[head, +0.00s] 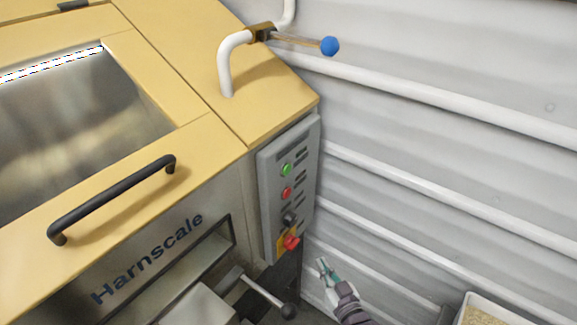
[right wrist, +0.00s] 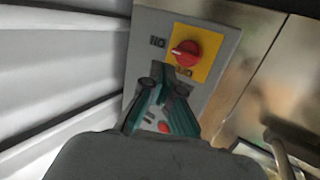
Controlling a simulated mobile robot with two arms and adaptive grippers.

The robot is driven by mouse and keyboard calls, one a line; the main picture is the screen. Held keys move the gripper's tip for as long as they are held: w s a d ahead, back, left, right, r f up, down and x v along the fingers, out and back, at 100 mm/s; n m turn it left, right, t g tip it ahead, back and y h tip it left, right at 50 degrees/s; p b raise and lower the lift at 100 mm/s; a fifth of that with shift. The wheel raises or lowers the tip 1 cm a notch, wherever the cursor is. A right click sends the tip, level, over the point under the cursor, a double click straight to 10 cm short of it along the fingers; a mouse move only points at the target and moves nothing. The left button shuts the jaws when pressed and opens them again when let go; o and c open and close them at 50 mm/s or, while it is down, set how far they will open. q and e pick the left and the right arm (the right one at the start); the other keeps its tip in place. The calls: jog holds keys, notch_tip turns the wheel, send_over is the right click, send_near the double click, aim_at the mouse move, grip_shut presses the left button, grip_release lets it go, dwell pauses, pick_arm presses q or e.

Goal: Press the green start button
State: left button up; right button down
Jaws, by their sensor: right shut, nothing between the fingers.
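The green start button (head: 286,169) is a small round button near the top of the grey control panel (head: 265,200) on the machine's right side. My right gripper (head: 323,263) has teal fingers, shut and empty. In the head view it is below and to the right of the panel, apart from the button. In the right wrist view the shut fingers (right wrist: 163,88) overlap the panel (right wrist: 150,22). The green button cannot be made out there. My left gripper is not in view.
Below the green button are a red button (head: 286,193), a black knob (head: 289,219) and a red switch (head: 291,242) on yellow. A lever with a black ball (head: 288,311) sticks out below. A blue-tipped valve handle (head: 330,46) is above. A bin (head: 484,300) stands lower right.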

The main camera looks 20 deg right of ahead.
aim_at(288, 169)
notch_tip(288, 169, up, 26)
jog(key=w+d+m+t+h+p, duration=0.1)
jog(key=m+t, duration=0.2)
jog(key=t, duration=0.3)
jog(key=shift+t+h+p, duration=0.3)
jog(key=shift+t+h, duration=0.1)
jog(key=shift+w+a, duration=0.1)
jog(key=w+a+b, duration=0.1)
jog(key=w+a, duration=0.4)
jog(key=w, duration=0.1)
jog(key=shift+w+a+b, duration=0.15)
jog(key=shift+w+b, duration=0.15)
jog(key=shift+w, duration=0.1)
jog(key=shift+w, duration=0.1)
jog(key=shift+w+a, duration=0.2)
jog(key=shift+a, duration=0.05)
